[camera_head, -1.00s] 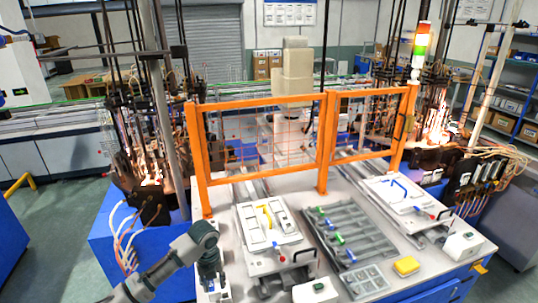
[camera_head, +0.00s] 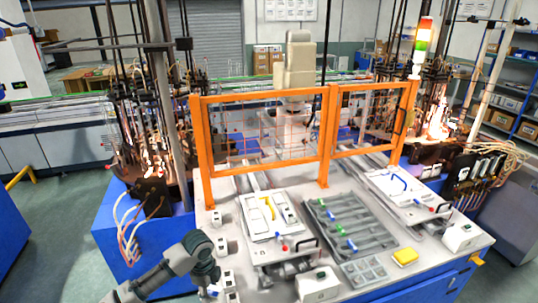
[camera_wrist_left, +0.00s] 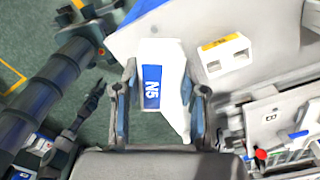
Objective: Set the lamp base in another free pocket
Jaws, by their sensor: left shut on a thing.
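My left gripper (camera_wrist_left: 162,105) is shut on a white piece with a blue N5 label (camera_wrist_left: 152,85), which I take as the lamp base. The piece sits between both fingers in the left wrist view, with its tapered lower part towards the palm. In the head view my left gripper (camera_head: 214,287) is at the table's left front corner, and the held piece is mostly hidden by the arm. A grey tray with several square pockets (camera_head: 347,269) stands at the table's front; its pockets look empty. My right gripper is not in view.
White blocks (camera_head: 221,246) stand along the table's left edge; one with a yellow label (camera_wrist_left: 226,54) is beside the held piece. A white fixture (camera_head: 287,222), a grey slotted rack (camera_head: 330,213) and a yellow block (camera_head: 405,256) lie to the right. An orange fence (camera_head: 324,130) stands behind.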

